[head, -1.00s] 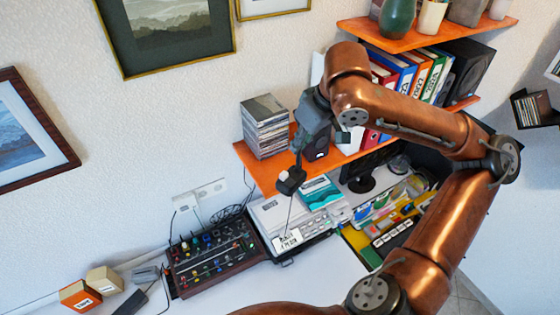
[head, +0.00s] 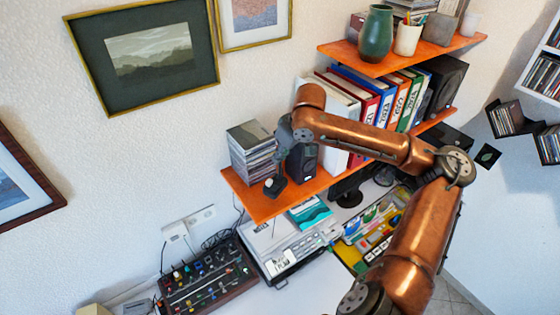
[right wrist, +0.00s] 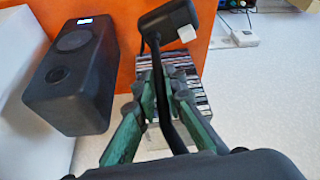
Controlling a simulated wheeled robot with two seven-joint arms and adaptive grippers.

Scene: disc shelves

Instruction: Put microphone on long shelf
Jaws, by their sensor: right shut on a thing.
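The microphone is black, with a flat base (head: 274,187) that has a pale button and a thin neck. My right gripper (right wrist: 166,92) is shut on the neck, which runs between its green fingers in the right wrist view. The base (right wrist: 166,18) shows there against the orange long shelf (right wrist: 228,45). In the head view the base is at the front part of the long shelf (head: 257,207), between the disc stack and the speaker. I cannot tell whether it touches the board. My left gripper is out of view.
A disc stack (head: 252,155) stands left of the microphone. A black speaker (head: 302,162) stands close on its right, then a row of binders (head: 372,95). A short upper shelf (head: 400,60) holds a green vase (head: 376,34). A mixer (head: 207,278) is on the desk below.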

